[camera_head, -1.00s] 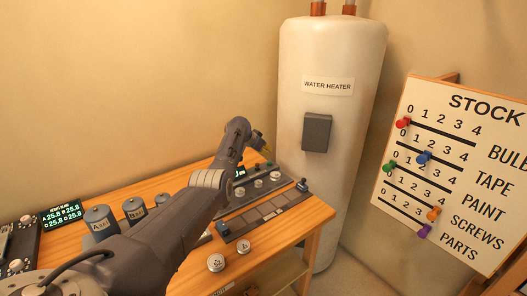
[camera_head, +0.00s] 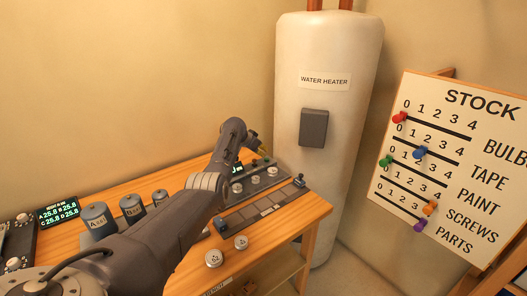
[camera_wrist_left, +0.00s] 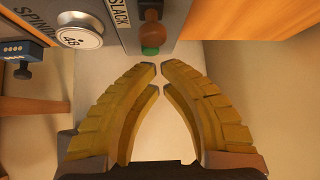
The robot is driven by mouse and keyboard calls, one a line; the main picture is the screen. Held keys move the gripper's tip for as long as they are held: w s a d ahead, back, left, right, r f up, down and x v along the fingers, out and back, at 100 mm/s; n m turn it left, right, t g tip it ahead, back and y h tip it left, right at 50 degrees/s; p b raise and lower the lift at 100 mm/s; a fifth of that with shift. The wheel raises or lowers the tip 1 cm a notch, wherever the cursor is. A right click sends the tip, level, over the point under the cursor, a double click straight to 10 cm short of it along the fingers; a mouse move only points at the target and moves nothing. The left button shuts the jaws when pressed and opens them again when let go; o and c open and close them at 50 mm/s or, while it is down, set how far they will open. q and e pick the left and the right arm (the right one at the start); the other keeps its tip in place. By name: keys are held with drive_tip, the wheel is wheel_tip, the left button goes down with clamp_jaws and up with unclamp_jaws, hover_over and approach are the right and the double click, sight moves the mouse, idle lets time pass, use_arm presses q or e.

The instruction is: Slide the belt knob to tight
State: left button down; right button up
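In the left wrist view, a brown knob with a green end (camera_wrist_left: 151,36) sticks out from the panel (camera_wrist_left: 120,28) beside the label SLACK; it seems to be the belt knob. My left gripper (camera_wrist_left: 159,68) has yellow fingers with tips close together but a small gap between them. Nothing is between them, and the tips are just short of the knob in the picture, apart from it. In the head view my left gripper (camera_head: 263,148) is small, at the back of the bench near the heater, over the far end of the panel. My right gripper is not in view.
A white water heater (camera_head: 326,170) stands close behind the bench (camera_head: 290,222). A white dial (camera_wrist_left: 79,36) and a blue knob (camera_wrist_left: 18,50) sit left of the brown knob. Grey canisters (camera_head: 97,218) stand at the back left. A stock board (camera_head: 455,160) is at right.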

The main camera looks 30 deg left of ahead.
use_arm(q)
drive_tip(key=shift+s+a+f, duration=0.1)
drive_tip(key=shift+s+a, duration=0.05)
drive_tip(key=shift+s, duration=0.3)
drive_tip(key=shift+s+a+f, duration=0.1)
drive_tip(key=shift+s, duration=0.35)
drive_tip(key=shift+s, duration=0.1)
